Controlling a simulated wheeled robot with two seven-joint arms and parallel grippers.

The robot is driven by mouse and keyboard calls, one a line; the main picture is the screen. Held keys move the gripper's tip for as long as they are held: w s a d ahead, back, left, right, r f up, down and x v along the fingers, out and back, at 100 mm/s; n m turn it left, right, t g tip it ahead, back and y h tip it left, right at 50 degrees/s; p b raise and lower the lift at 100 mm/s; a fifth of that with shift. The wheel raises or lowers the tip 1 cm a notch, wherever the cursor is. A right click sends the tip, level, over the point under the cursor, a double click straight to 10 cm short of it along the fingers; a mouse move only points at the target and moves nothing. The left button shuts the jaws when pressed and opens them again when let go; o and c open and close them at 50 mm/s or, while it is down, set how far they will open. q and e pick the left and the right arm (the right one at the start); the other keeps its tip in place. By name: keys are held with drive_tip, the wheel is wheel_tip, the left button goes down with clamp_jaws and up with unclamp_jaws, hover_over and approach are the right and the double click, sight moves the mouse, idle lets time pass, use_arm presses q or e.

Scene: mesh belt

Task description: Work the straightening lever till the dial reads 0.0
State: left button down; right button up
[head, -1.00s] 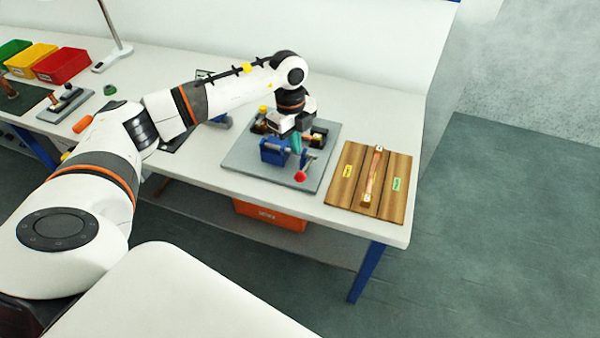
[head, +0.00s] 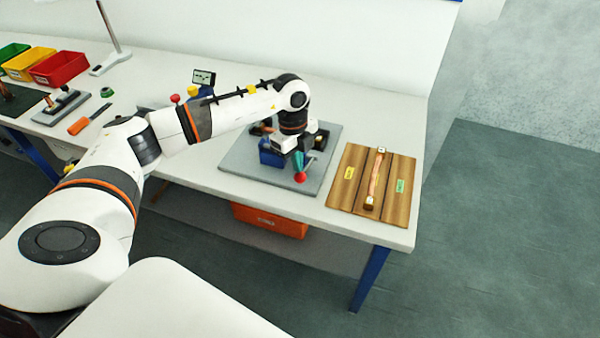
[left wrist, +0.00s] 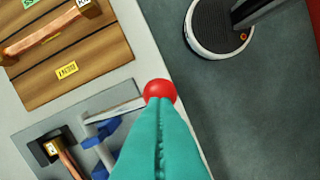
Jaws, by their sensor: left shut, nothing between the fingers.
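The lever's red ball knob (head: 300,178) is at the front of a blue fixture (head: 269,154) on a grey plate (head: 237,160). In the left wrist view, the knob (left wrist: 160,91) sits at the end of a pale metal lever arm (left wrist: 122,110). My left gripper (head: 300,171) has its teal fingers shut and empty, with the tips right at the knob. I cannot tell whether they touch it. The gripper hides part of the fixture. A small display (head: 204,77) behind my arm may be the dial; its reading is too small to read. My right gripper is out of view.
A wooden board (head: 347,180) with a copper-coloured bar (head: 374,176) lies right of the plate, near the table's right end. An orange bin (head: 270,220) is under the table. Coloured bins and an orange-handled tool (head: 79,126) are at the left.

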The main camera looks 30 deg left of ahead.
use_arm(q)
drive_tip(key=shift+f+b, duration=1.45)
drive_tip(key=shift+f, duration=0.75)
drive_tip(key=shift+a+r, duration=0.15)
drive_tip(key=shift+a, duration=0.05)
drive_tip(key=a, duration=0.2)
drive_tip(key=shift+w+a+r, duration=0.3)
drive_tip(key=shift+a+r, duration=0.05)
wheel_tip(320, 180, up, 12)
drive_tip(key=a+b, duration=0.1)
drive_tip(key=b, duration=0.2)
drive_tip(key=shift+w+a, duration=0.15)
